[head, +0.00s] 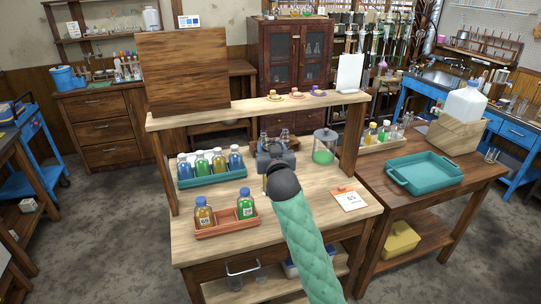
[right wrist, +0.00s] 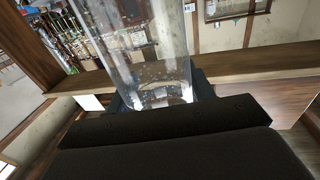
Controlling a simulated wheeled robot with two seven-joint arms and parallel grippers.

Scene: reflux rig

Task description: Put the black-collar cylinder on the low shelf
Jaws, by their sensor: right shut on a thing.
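My right gripper (head: 276,157) is over the wooden bench, its arm coming in from the bottom. In the right wrist view it is shut on a clear glass cylinder (right wrist: 140,48), with dark fingers at the cylinder's lower part. No black collar can be made out on it. In the head view the gripper mostly hides what it holds. The low shelf (head: 222,292) is under the bench top, partly hidden by the bench front and my arm. Glassware (head: 235,280) shows there by a metal wire frame (head: 244,267). My left gripper is out of view.
On the bench, a teal rack (head: 212,182) of bottles and an orange tray (head: 228,232) with two bottles stand left. A jar with green liquid (head: 324,154) and a paper card (head: 349,199) are right. A raised shelf (head: 235,108) spans the back.

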